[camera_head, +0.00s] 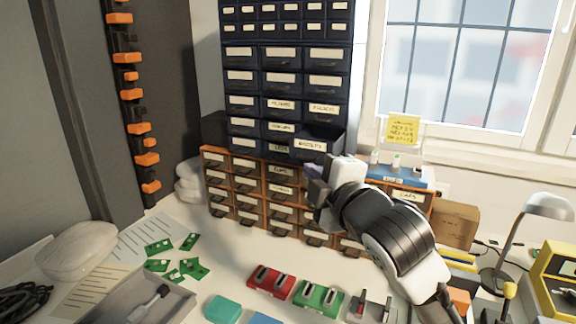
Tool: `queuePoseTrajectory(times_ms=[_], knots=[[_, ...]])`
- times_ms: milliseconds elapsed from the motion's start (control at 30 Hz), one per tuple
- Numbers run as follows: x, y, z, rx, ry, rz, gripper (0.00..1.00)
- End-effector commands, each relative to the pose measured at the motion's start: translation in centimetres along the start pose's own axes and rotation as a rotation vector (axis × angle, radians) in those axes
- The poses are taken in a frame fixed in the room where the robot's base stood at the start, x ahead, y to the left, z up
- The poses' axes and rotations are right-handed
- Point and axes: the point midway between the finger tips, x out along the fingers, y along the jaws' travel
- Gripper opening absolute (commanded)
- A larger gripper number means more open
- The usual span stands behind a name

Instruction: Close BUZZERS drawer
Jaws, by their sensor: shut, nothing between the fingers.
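The dark blue drawer cabinet (288,66) stands at the back, on top of an orange-framed drawer unit (206,172). One dark drawer (316,145) near its lower right juts out from the front, with a white label that looks like BUZZERS, though the print is small. The other drawers of the dark cabinet look flush. My gripper (312,172) is shut and empty, just below and in front of the open drawer. The white wrist and dark arm reach in from the lower right. I cannot tell whether the fingertips touch the drawer.
A blue box (402,178) with small bottles and a yellow note (402,129) sits right of the gripper. Red (270,281) and green (318,297) blocks lie on the bench in front. Green circuit boards (186,268) lie left. A desk lamp (540,207) stands right.

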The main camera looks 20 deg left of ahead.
Motion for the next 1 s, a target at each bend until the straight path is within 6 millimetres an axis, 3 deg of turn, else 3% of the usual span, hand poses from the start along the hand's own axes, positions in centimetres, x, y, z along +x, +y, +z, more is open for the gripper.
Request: queuePoseTrajectory(times_ms=[100,267,733,1000], knots=[[-0.9,-1.2,2.2,-0.041,-0.056,-0.064,0.0],[-0.3,-1.4,2.7,-0.05,-0.067,-0.085,0.0],[8.9,-1.9,3.2,-0.047,-0.066,-0.083,0.0],[11.1,-2.1,5.8,-0.047,-0.067,-0.081,0.0]])
